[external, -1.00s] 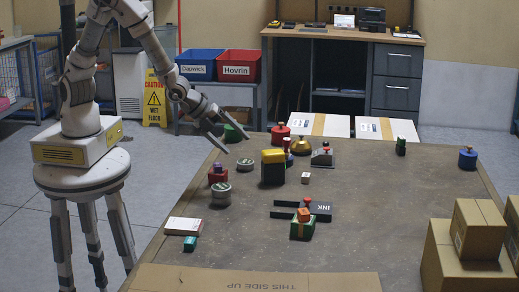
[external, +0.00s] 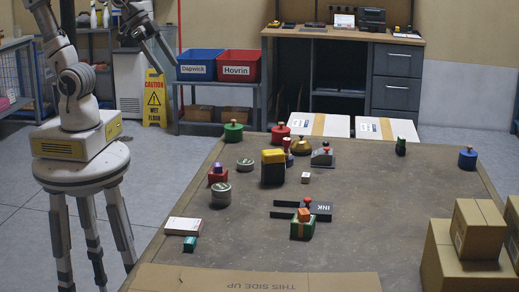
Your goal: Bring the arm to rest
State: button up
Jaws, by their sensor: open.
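My gripper (external: 169,58) is raised at the upper left, in front of the shelf with the red and blue bins. It is small and partly blurred into the background, with its jaws apart and nothing between them. My arm is drawn up and folded above its white base on the round stand. The gripper is well clear of the brown table (external: 380,225) and touches none of the things on it.
Tins, stamps and small blocks stand on the table, among them a yellow-topped black block (external: 273,168) and a green pot (external: 233,131). A blue bin (external: 196,65), a red bin (external: 241,66) and a yellow wet-floor sign (external: 154,97) stand behind. Cardboard boxes (external: 478,227) sit at right.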

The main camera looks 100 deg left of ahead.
jog(key=s+d+n+g, duration=0.1)
jog(key=s+n, duration=0.1)
jog(key=s, duration=0.5)
jog(key=shift+r, duration=0.35)
